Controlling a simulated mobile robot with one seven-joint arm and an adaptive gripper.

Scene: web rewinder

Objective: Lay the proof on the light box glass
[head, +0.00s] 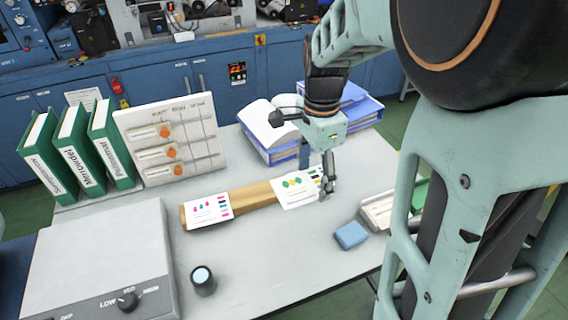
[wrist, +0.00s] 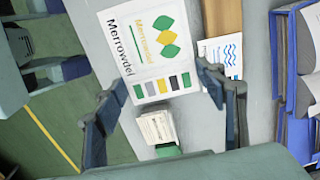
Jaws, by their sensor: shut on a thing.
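The proof with green and yellow leaf shapes (head: 298,188) is at my gripper (head: 326,188), over the right part of a wooden strip. In the wrist view this proof (wrist: 150,45) reads "Merrowdel" and has a row of colour patches. My gripper (wrist: 165,108) is shut on the proof near its patch edge; the exact finger contact is hard to see. The light box (head: 100,245) is the pale grey box at the front left, with a LOW-to-HIGH knob (head: 127,301). Nothing lies on the part of its top in view.
Another proof with drops (head: 207,210) lies on the left end of the wooden strip (head: 252,197); a wave-patterned proof (wrist: 222,52) shows in the wrist view. A dark round cylinder (head: 203,281), blue block (head: 351,235), green binders (head: 75,147) and upright panel (head: 172,138) stand around.

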